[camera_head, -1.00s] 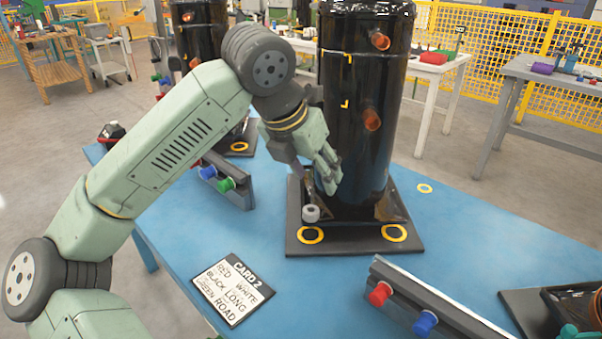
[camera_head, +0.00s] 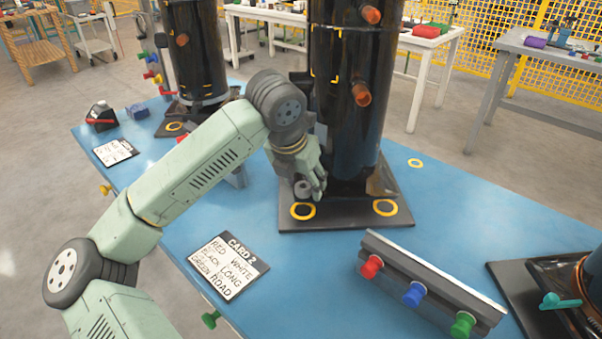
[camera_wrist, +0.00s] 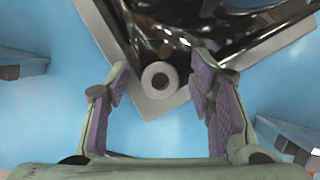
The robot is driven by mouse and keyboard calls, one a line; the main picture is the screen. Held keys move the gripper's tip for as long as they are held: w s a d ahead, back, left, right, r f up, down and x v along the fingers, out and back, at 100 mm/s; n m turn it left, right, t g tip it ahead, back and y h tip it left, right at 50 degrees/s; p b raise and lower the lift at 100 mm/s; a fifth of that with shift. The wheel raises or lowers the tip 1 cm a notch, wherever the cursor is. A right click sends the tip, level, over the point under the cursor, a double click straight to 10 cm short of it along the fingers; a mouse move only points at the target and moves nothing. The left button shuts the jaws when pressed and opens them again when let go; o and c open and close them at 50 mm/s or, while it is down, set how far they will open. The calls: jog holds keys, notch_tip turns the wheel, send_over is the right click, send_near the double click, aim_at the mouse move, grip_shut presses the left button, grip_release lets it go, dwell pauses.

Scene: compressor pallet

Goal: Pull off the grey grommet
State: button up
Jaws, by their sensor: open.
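The grey grommet (camera_wrist: 159,80) is a ring with a dark hole, at the corner of the dark base plate (camera_wrist: 103,30) under the black compressor. My gripper (camera_head: 316,188) is low over that corner, close to the grommet. In the wrist view my gripper (camera_wrist: 160,88) is open, with a purple-padded finger on each side of the grommet and gaps showing between. The grommet's underside is hidden.
The black compressor (camera_head: 345,120) stands right behind my gripper. A rail with red, blue and green knobs (camera_head: 430,285) lies to the right. Card 2 (camera_head: 229,267) lies flat on the blue table (camera_head: 330,290). A second black compressor (camera_head: 195,50) stands at the back left.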

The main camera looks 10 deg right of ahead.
jog(key=shift+c, duration=0.3)
grip_shut()
dwell(0.8)
